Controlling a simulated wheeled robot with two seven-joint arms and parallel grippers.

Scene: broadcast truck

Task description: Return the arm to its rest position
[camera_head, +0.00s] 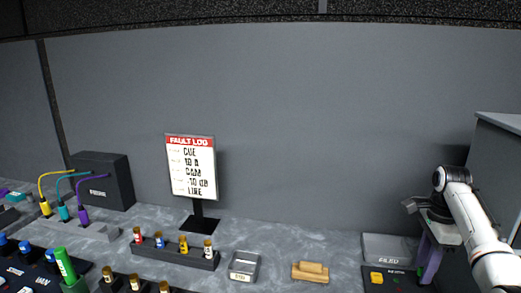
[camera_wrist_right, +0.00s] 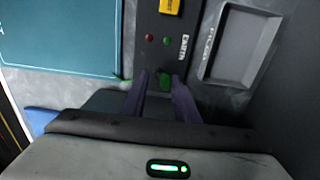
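My right arm comes in from the right edge in the head view. Its gripper (camera_head: 429,272) points down at the right end of the desk, by a black panel (camera_head: 398,281). I see no object clearly held. My left arm and gripper are not in view.
A grey tray marked FILED (camera_head: 388,248) lies beside the right gripper, and a grey cabinet (camera_head: 500,150) stands to its right. A tan block (camera_head: 310,271), a grey box (camera_head: 244,266), a connector rack (camera_head: 175,255) and a fault log sign (camera_head: 191,168) stand further left.

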